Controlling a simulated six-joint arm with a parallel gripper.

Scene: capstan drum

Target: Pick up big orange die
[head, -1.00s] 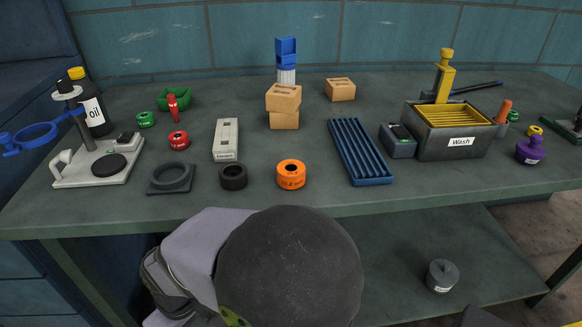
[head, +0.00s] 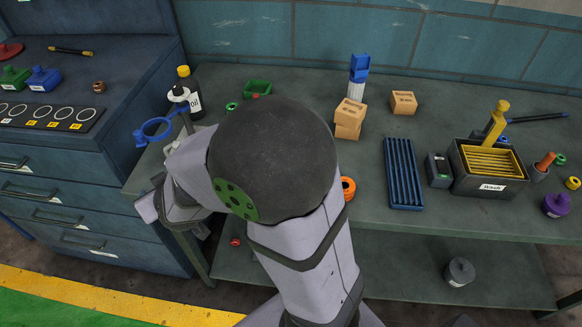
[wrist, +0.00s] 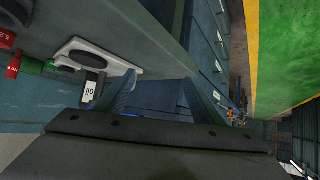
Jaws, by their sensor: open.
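The big orange die (head: 348,188) is an orange ring on the green-grey bench in the head view. My arm hides most of it, and only its right edge shows. In the wrist view, my gripper (wrist: 161,88) has its two fingers apart with nothing between them. It points past the bench edge towards the blue drawers, away from the orange die. The die does not show in the wrist view.
A blue ribbed tray (head: 403,174) lies right of the die, with cardboard boxes (head: 350,112) behind. A grey Wash tub (head: 489,168) stands further right. In the wrist view, a white stand (wrist: 97,57) sits near the bench edge.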

